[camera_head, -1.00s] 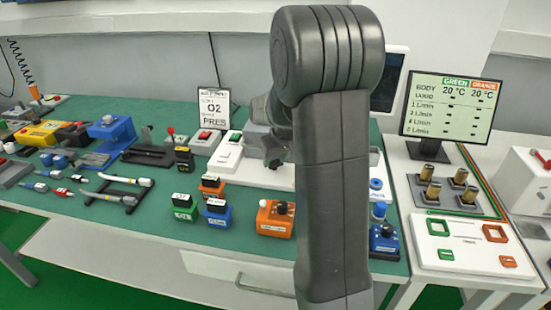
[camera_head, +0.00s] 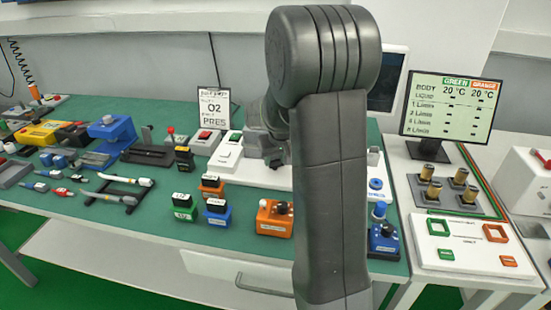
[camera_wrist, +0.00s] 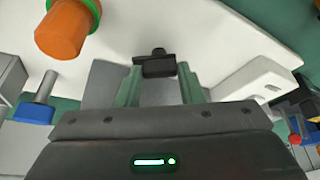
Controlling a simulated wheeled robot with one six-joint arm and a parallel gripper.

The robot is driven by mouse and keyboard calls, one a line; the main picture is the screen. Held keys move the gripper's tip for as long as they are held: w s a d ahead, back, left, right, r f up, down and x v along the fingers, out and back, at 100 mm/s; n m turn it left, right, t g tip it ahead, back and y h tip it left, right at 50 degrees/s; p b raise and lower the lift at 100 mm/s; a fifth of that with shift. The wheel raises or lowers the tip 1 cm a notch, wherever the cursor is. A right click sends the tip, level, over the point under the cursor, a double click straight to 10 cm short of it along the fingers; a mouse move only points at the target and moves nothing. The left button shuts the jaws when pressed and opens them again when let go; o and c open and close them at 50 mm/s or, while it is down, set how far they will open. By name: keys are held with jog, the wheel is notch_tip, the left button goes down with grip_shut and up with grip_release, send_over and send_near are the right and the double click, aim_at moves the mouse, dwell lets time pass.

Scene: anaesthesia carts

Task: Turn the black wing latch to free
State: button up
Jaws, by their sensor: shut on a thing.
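The black wing latch (camera_wrist: 158,66) shows in the wrist view, between the tips of my gripper (camera_wrist: 160,70). My gripper's two grey-green fingers are shut on the latch, one at each side. The latch sits by a grey block and a white panel (camera_wrist: 235,40). Its wing appears to lie crosswise between the fingers. In the head view my own arm hides the latch, and only part of my wrist shows left of the arm above the white base.
An orange cylinder with a green ring (camera_wrist: 65,28) stands close, upper left in the wrist view. In the head view, small orange and blue vaporizer-like blocks (camera_head: 274,218) stand near the table's front edge. A gauge sign (camera_head: 214,106) stands behind.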

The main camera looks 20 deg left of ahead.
jog(key=m+t+h+b, duration=0.1)
jog(key=m+b, duration=0.1)
jog(key=m, duration=0.1)
jog(key=shift+a+f+m, duration=0.1)
jog(key=shift+f+m, duration=0.05)
jog(key=shift+m, duration=0.25)
jog(key=shift+m+h+b, duration=0.4)
jog(key=shift+m+b, duration=0.25)
jog(key=shift+m, duration=0.45)
jog(key=o, duration=0.7)
jog(key=shift+s, duration=0.1)
jog(key=v, duration=1.4)
jog(key=shift+a+p, duration=0.15)
jog(key=shift+p, duration=0.3)
